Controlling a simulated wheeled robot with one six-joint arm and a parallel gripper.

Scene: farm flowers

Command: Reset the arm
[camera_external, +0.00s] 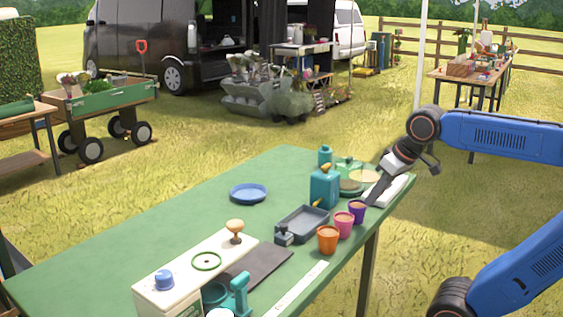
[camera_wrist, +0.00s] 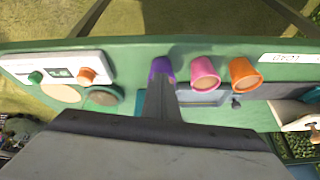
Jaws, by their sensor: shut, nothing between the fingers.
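My arm reaches in from the right in the outside view. My gripper (camera_external: 373,196) points down and left over the right end of the green table (camera_external: 110,245), and its tip is close beside the purple cup (camera_external: 357,212). In the wrist view my gripper (camera_wrist: 160,86) is shut with nothing held. Its fingers overlap the lower part of the purple cup (camera_wrist: 161,66); I cannot tell whether they touch it.
A pink cup (camera_external: 343,225) and an orange cup (camera_external: 328,240) stand in line with the purple one. A grey tray (camera_external: 302,224), a teal can (camera_external: 324,188) and a white device (camera_external: 398,191) are near. The table's left part is clear.

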